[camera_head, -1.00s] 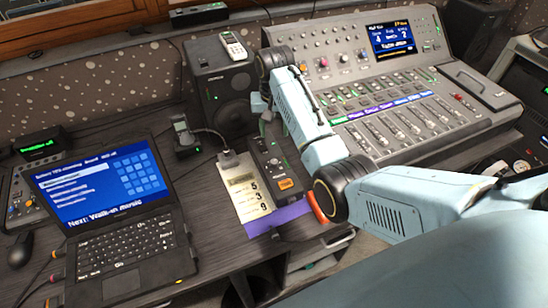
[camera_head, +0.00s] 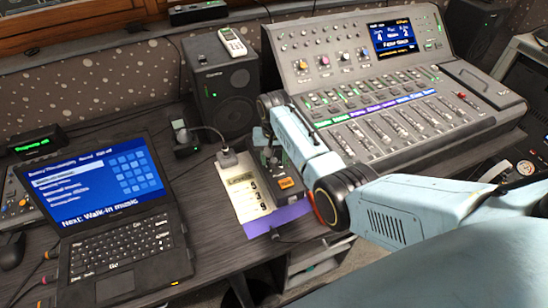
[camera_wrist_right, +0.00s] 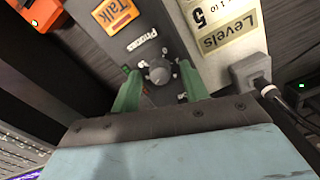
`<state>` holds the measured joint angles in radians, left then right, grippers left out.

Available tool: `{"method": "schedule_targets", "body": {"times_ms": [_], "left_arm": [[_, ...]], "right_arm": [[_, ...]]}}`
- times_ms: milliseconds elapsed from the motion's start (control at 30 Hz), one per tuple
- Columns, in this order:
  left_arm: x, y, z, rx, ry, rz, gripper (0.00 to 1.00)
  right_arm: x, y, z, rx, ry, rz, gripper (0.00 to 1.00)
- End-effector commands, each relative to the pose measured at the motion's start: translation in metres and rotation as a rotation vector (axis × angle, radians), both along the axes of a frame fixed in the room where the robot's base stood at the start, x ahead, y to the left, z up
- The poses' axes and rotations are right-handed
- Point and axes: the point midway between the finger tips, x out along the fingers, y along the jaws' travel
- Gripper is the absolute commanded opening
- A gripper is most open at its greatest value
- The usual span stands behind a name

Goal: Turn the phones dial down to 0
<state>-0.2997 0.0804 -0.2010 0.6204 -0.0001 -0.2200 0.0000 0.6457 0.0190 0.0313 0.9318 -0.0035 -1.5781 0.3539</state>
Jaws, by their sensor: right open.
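The phones dial (camera_wrist_right: 158,73) is a small dark grey round knob on a grey box, beside the printed word "Phones". In the right wrist view it lies between the two green fingers of my right gripper (camera_wrist_right: 159,70), which are open with gaps beside the knob. In the head view my right gripper (camera_head: 265,142) is over the far end of the small talk box (camera_head: 293,200), and the dial is hard to make out there. An orange Talk button (camera_wrist_right: 115,13) is on the same box. The dial's pointer is too small to read surely. My left gripper is not in view.
A yellowish "Levels" note (camera_head: 240,190) lies beside the box. A grey plug with a black cable (camera_wrist_right: 252,72) is close to the right finger. A speaker (camera_head: 225,95) stands behind, the mixing console (camera_head: 375,100) to the right, a laptop (camera_head: 105,200) to the left.

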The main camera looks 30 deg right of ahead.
Motion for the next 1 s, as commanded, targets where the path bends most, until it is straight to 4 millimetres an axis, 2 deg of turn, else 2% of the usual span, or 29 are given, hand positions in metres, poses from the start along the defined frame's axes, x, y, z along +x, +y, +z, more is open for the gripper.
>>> {"method": "schedule_targets", "body": {"times_ms": [200, 533, 767, 1000], "left_arm": [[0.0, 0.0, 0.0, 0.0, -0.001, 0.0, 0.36], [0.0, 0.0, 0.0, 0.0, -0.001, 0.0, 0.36], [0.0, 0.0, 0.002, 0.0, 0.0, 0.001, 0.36], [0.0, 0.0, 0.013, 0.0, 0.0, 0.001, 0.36]], "right_arm": [[0.0, 0.0, 0.0, 0.0, -0.001, 0.0, 0.45], [0.0, 0.0, 0.0, 0.0, -0.001, 0.0, 0.01], [0.0, 0.0, 0.001, -0.001, 0.0, 0.015, 0.0], [0.0, -0.001, 0.002, -0.001, 0.002, 0.112, 0.0]]}}
